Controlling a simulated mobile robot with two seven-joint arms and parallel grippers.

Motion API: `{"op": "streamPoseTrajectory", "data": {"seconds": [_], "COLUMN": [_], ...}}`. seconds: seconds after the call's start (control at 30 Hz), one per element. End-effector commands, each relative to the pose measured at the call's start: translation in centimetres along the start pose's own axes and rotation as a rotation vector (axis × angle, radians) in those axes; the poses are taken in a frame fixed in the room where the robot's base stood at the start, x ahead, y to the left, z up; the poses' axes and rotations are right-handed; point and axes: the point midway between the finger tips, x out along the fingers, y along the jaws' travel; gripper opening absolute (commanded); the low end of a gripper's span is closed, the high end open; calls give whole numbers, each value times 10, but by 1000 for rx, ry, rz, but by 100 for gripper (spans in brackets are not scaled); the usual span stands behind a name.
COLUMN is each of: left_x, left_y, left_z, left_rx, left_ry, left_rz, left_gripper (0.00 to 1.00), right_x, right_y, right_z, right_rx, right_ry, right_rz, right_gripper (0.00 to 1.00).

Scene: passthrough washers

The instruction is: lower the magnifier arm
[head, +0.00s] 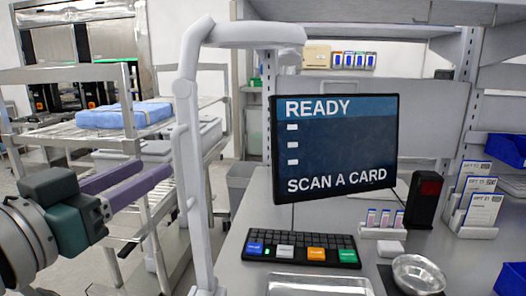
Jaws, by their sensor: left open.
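The magnifier arm (186,130) is a pale grey-white jointed arm standing upright at the left edge of the desk. Its upper part (255,34) bends to the right at the top and reaches over the monitor's upper left. A small stub sticks out at its mid-height. My left gripper (156,169) comes in from the left with two purple fingers, open and empty. Its fingertips point at the upright and lie just left of it in the picture; I cannot tell the depth gap. My right gripper is out of view.
A monitor (335,145) reads "READY, SCAN A CARD", with a keyboard (300,247) below it. A metal bowl (418,274), card holders (475,215) and a black card reader (425,198) stand to the right. A wire rack with a blue bundle (122,115) stands behind at left.

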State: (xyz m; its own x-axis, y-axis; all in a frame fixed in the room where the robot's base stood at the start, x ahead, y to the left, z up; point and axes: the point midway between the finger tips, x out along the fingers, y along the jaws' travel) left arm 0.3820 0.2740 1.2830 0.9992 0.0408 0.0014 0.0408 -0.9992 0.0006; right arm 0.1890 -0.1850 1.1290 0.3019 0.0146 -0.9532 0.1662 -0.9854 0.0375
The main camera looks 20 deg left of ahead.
Motion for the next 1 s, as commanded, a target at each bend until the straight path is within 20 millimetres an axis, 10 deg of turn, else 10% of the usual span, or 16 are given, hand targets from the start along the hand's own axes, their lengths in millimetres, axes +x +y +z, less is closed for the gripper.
{"op": "streamPoseTrajectory", "data": {"seconds": [0.4,0.83,1.0], "left_x": [67,76,76], "left_y": [0,1,1], "left_z": [-1,0,0], "left_rx": [0,1,1], "left_ry": [-1,-2,-2], "left_rz": [1,2,2], "left_gripper": [46,45,26], "right_x": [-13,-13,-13], "right_y": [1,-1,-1], "right_z": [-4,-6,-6], "right_rx": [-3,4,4], "right_ry": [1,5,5], "right_rz": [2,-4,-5], "right_gripper": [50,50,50]}}
